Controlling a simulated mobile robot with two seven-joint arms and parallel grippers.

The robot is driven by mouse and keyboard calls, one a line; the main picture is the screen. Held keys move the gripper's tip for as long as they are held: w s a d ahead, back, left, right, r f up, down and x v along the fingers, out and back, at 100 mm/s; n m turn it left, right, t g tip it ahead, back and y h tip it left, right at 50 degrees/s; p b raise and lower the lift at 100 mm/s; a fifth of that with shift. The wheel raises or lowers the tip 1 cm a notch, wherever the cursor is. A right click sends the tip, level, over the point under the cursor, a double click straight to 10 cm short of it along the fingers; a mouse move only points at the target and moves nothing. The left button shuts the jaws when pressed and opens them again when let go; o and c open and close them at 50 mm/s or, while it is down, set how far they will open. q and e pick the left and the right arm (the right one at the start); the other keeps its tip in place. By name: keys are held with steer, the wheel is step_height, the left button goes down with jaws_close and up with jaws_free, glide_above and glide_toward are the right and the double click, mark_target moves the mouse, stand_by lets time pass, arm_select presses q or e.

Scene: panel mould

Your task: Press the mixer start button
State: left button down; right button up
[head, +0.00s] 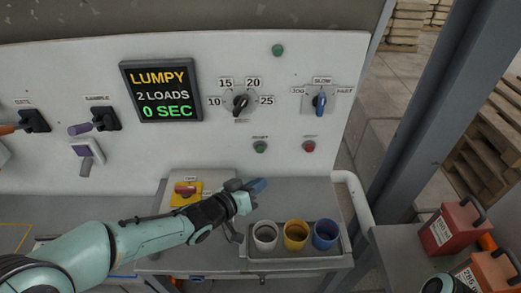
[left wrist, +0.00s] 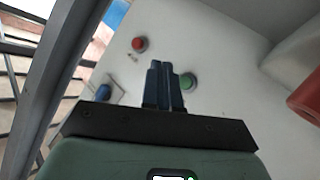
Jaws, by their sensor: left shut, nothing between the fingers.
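The start button is a small green button (head: 260,147) low on the white panel (head: 210,150), under a small label too blurred to read surely. It also shows in the left wrist view (left wrist: 188,81), just right of the fingertips. A red button (head: 308,147) sits to its right in the head view, and upper left in the left wrist view (left wrist: 139,44). My left gripper (head: 258,186) is shut and empty, below the green button in the head view. Its blue fingers (left wrist: 162,66) lie together, pointing at the panel. No contact with the button is visible. My right gripper is not in view.
A display (head: 160,91) reads LUMPY, 2 LOADS, 0 SEC. A black dial (head: 241,101) and a blue selector (head: 319,102) sit above the buttons. White, yellow and blue cups (head: 325,235) stand below my gripper. Red cans (head: 451,228) stand at right, beyond a grey post (head: 430,110).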

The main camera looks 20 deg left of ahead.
mark_target(260, 149)
arm_select(q)
steer(key=w+a+p, duration=0.2)
steer(key=w+p, duration=0.2)
steer(key=w, duration=0.4)
steer(key=shift+w+a, duration=0.2)
steer(key=shift+w, duration=0.05)
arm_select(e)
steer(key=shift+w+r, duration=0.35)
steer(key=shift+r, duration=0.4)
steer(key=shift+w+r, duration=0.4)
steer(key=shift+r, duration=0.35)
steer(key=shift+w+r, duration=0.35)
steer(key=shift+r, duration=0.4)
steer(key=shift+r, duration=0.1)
arm_select(q)
steer(key=shift+w+a+p, duration=0.1)
steer(key=shift+w+p, duration=0.2)
steer(key=shift+w, duration=0.15)
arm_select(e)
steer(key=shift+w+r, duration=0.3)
